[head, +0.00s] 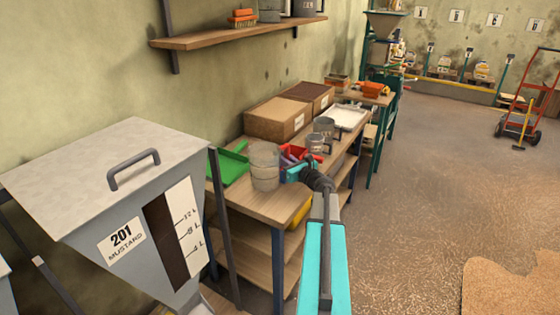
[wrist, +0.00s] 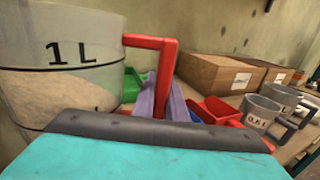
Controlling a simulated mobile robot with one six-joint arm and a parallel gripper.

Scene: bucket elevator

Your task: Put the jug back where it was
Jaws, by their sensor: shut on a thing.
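The jug (head: 265,168) is a pale grey see-through vessel at the near end of the workbench. In the wrist view the jug (wrist: 60,75) fills the left side, upright, marked "1 L", with a red handle (wrist: 151,42). My gripper (wrist: 160,100) is shut on that handle, with purple fingers on both sides of it. In the head view my gripper (head: 288,158) reaches in from the right of the jug. The jug's base is at bench-top level; I cannot tell whether it touches.
Smaller grey measuring jugs (wrist: 264,113) stand to the right, near red bins (wrist: 215,108). A green tray (head: 229,165) lies behind the jug. Cardboard boxes (head: 278,118) line the wall. The mustard hopper (head: 135,210) stands close at left. Floor at right is open.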

